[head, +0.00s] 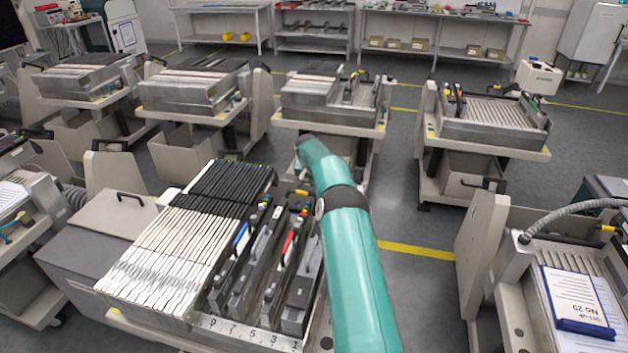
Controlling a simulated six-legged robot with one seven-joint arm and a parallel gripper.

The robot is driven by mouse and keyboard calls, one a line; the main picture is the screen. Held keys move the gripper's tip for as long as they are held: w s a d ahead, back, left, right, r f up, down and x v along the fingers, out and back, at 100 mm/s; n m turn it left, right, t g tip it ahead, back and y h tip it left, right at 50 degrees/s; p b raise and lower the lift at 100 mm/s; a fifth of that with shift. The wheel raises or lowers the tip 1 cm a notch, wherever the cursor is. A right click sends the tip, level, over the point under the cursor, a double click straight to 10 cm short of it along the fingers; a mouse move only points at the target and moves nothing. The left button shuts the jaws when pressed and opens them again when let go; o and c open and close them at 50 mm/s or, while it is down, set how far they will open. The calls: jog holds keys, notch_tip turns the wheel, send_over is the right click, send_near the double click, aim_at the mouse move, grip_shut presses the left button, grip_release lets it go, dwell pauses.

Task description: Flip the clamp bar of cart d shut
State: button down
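No letter on any trolley is legible, so I cannot tell which is cart d. The nearest feeder trolley (250,330) stands in front of me, with a numbered strip on its near edge. Pale feeders (170,245) fill its left side, and several dark feeders (262,245) with blue and red parts stand at its right. I cannot make out a clamp bar on any trolley. My teal arm rises along the right side of the nearest trolley and hides part of it. My gripper does not show.
Several trolleys stand in a row behind, including one with an almost empty slotted bed (495,112). A trolley at the right carries a blue-edged sheet (580,300) and a grey hose (570,215). Grey floor (415,285) with a yellow line is clear between it and my arm.

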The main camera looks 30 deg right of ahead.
aim_at(309, 195)
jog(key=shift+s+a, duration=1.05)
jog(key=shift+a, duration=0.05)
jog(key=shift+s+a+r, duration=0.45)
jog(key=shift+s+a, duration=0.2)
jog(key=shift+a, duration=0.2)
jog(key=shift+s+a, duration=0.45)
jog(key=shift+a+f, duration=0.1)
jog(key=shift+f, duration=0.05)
